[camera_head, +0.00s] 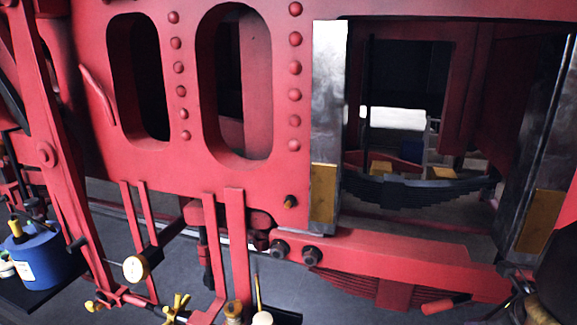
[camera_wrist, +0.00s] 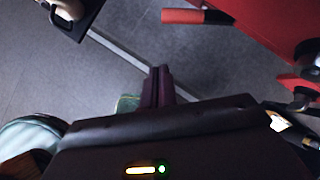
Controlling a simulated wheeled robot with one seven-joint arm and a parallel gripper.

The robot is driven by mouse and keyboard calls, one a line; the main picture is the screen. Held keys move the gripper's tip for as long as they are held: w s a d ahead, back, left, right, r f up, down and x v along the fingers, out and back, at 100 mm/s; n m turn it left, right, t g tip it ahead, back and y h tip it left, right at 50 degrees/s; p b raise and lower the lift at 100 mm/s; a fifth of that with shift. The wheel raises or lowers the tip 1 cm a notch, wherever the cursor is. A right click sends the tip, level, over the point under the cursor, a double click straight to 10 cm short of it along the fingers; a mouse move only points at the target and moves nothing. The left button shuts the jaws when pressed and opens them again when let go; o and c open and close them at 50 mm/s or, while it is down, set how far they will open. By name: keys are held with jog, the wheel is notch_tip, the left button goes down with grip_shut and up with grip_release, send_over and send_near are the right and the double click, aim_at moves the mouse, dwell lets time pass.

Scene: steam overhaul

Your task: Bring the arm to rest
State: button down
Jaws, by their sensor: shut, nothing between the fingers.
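My gripper (camera_wrist: 158,72) shows in the wrist view, its two dark fingers together with nothing between them. It points over a grey floor (camera_wrist: 100,75) and touches nothing that I can see. In the head view I cannot make out the fingers; a dark shape at the lower right edge may be part of my arm.
A red locomotive frame (camera_head: 270,120) with oval openings fills the head view. A dark leaf spring (camera_head: 415,190) sits in the right opening. A blue container (camera_head: 45,255) stands at lower left. A red-handled tool (camera_head: 445,303) lies at lower right. The wrist view shows a red bar (camera_wrist: 195,16).

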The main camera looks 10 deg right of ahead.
jog(key=w+a+f+n+g, duration=0.1)
jog(key=a+f+n+g, duration=0.1)
jog(key=a+n, duration=1.3)
jog(key=a+f+n+g+h, duration=0.1)
jog(key=a+f+n, duration=0.3)
jog(key=a+n, duration=1.1)
jog(key=n+g, duration=0.1)
jog(key=n, duration=0.1)
jog(key=shift+w+f+n+g+h, duration=0.3)
jog(key=shift+w, duration=0.1)
jog(key=shift+w, duration=0.1)
jog(key=shift+s+d, duration=0.15)
jog(key=shift+s, duration=0.05)
